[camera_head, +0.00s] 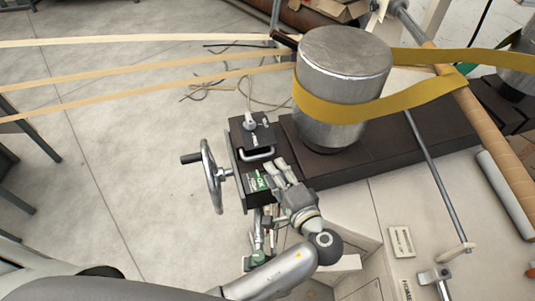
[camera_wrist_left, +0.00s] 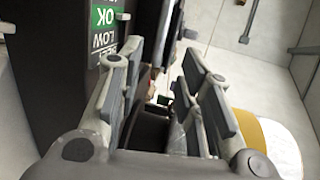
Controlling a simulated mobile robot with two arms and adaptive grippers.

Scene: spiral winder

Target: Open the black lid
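The black lid (camera_head: 262,137) is on the dark machine block, left of the metal roller. It has a silver bar handle (camera_head: 260,154) on its near side and looks closed. My left gripper (camera_head: 275,168) is just below the handle in the head view, pointing towards it. In the left wrist view its two fingers (camera_wrist_left: 165,75) are spread apart with a gap between them, and nothing is clearly held. I cannot tell whether a finger touches the handle. My right gripper is not in view.
A handwheel (camera_head: 212,176) stands left of the lid. A green OK/LOW label (camera_head: 258,182) is beside the gripper. A large metal roller (camera_head: 343,75) with a yellow belt (camera_head: 400,101) rises to the right. Open floor (camera_head: 110,160) lies to the left.

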